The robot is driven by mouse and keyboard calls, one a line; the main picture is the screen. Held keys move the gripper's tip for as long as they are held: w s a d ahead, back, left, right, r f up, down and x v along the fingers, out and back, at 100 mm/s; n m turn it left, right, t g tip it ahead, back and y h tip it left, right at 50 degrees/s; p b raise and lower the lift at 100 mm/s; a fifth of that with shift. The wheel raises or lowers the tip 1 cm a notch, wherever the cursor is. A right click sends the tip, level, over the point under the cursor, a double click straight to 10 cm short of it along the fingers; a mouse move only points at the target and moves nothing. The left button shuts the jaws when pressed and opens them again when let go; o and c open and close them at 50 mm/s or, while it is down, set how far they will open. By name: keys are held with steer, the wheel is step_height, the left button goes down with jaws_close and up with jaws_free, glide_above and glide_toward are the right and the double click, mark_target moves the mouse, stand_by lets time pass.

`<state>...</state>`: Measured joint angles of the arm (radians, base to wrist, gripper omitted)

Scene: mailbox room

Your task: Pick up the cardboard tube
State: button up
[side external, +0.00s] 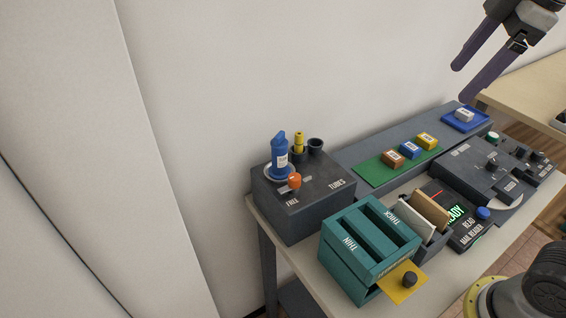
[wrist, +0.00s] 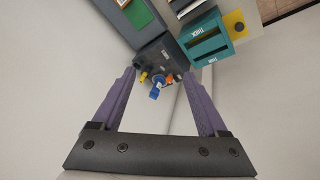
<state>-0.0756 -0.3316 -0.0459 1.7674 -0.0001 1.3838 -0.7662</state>
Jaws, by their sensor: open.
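A dark grey box (side external: 325,192) marked TUBES and FREE stands at the table's left end. On it are an upright blue cylinder (side external: 280,160) with a white label, a yellow tube (side external: 299,142) in a dark holder, an empty-looking dark holder (side external: 316,145) and an orange-topped piece (side external: 294,181). I cannot tell which is the cardboard tube; none looks plain brown. My gripper (side external: 463,83) is open and empty, high at the upper right, apart from the box. In the wrist view, the blue cylinder (wrist: 155,92) and yellow tube (wrist: 144,76) appear between my fingers, farther off.
A teal two-slot box (side external: 352,268) marked THIN and THICK stands in front of the grey box. A tray with envelopes (side external: 418,213) is beside it. Coloured blocks (side external: 409,149) lie on a green mat behind. A control panel (side external: 480,170) is at right. The wall is close behind.

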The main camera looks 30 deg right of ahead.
steer(key=w+a+r+n+g, duration=0.1)
steer(key=w+a+r+n, duration=0.25)
steer(key=w, duration=0.65)
steer(key=n+g, duration=0.3)
steer(key=n, duration=0.2)
glide_above(279, 152)
steer(key=w, duration=0.2)
step_height(279, 152, down, 16)
steer(key=shift+d+r, duration=0.1)
step_height(279, 152, down, 7)
steer(key=shift+f, duration=0.1)
steer(key=shift+s+d+f, duration=0.15)
steer(key=shift+d+f, duration=0.05)
steer(key=shift+f, duration=1.2)
steer(key=shift+s+d+f, duration=0.15)
steer(key=shift+f, duration=1.2)
jaws_close()
